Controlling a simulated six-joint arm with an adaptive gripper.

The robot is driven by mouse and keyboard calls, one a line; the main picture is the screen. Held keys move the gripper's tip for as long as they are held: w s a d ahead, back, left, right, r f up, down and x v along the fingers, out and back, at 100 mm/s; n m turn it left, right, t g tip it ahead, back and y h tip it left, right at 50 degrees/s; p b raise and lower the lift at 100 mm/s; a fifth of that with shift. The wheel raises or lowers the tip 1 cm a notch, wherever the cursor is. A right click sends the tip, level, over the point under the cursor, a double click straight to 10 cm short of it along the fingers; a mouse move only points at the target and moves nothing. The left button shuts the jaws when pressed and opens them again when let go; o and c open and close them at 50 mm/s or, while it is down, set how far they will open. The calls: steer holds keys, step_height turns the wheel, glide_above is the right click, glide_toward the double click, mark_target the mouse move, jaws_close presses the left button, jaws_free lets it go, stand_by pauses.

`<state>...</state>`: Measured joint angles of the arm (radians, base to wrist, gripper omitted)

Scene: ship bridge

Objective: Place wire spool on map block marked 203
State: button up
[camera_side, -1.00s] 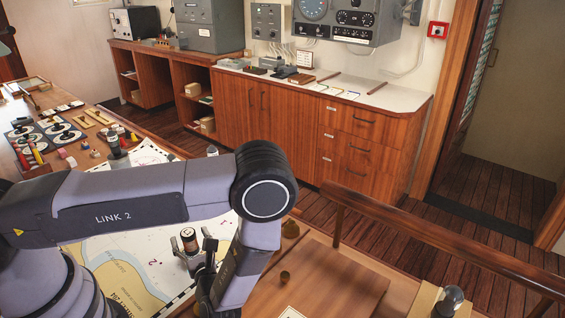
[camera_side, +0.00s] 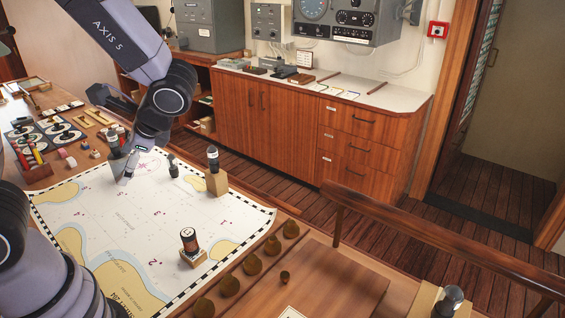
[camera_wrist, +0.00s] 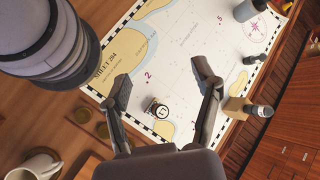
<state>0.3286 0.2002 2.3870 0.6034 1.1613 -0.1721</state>
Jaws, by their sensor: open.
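The wire spool (camera_side: 190,240), copper-brown with a dark-edged pale top, stands upright on a small wooden block (camera_side: 193,259) on the sea chart. No number on the block can be read. In the wrist view the spool (camera_wrist: 161,110) shows from above, below and between my spread fingers, with nothing touching it. My gripper (camera_wrist: 160,72) is open and empty. In the side view my gripper (camera_side: 135,150) is raised above the back-left part of the chart, well away from the spool.
Several round brass pieces (camera_side: 251,264) line the front-right edge. A mug (camera_wrist: 38,168) shows in the wrist view.

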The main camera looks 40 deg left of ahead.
steer(key=s+d+r+n+t+h, duration=0.3)
steer(key=s+r+n+t+h, duration=0.3)
steer(key=r, duration=0.5)
steer(key=shift+d+r+n+t+h, duration=0.2)
steer(key=shift+n+t+h, duration=0.1)
steer(key=shift+t+h, duration=0.85)
steer(key=shift+s, duration=0.1)
